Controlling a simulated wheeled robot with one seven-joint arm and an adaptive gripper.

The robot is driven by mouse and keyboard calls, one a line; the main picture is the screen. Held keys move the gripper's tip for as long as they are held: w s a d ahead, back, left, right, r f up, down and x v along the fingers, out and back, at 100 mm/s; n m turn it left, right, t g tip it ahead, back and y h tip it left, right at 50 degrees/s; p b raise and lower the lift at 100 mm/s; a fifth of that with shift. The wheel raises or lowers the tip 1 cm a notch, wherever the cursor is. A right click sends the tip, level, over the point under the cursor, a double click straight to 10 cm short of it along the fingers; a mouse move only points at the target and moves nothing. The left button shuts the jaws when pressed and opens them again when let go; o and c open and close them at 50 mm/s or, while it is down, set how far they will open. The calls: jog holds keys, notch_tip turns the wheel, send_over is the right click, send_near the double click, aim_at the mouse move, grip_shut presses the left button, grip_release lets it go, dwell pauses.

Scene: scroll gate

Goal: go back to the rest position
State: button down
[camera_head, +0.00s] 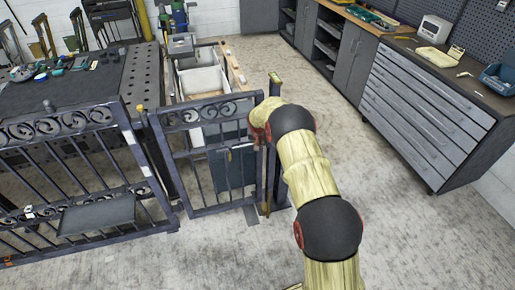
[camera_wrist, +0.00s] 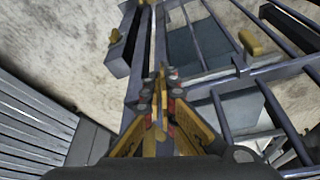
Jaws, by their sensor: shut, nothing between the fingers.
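The dark metal scroll gate (camera_head: 208,163) stands upright between a hinge-side post and a latch-side post (camera_head: 275,90) with a yellow top. Its right edge is close to that post; I cannot tell whether it is latched. In the wrist view, gate bars (camera_wrist: 268,97) fill the right side. My gripper (camera_wrist: 161,82) has its yellow and dark fingers together, with nothing between them. It is over a dark rail there; I cannot tell whether it touches. In the head view my arm reaches to the latch-side post, and the fingers are hidden.
A scroll fence (camera_head: 72,175) runs left from the gate. Behind it stand a dark workbench (camera_head: 90,85) with tools and bins (camera_head: 200,82). A grey drawer cabinet (camera_head: 425,110) lines the right side. The concrete floor (camera_head: 400,215) between my arm and the cabinet is clear.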

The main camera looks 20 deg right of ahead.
jog(key=s+a+r+n+g, duration=0.1)
jog(key=s+a+n+g, duration=0.15)
jog(key=s, duration=1.15)
jog(key=s+a+r+n+t, duration=0.1)
jog(key=s+a+r, duration=0.3)
jog(key=s+r, duration=0.8)
jog(key=s+a+r+t+y, duration=0.1)
jog(key=s+a+r, duration=0.4)
jog(key=s+r, duration=0.7)
jog(key=s+a+r+n+t+y, duration=0.1)
jog(key=s+a+r, duration=0.4)
jog(key=s+r, duration=0.7)
jog(key=shift+s+a+r+n+t, duration=0.3)
jog(key=shift+s+t, duration=0.25)
jog(key=shift+s, duration=0.5)
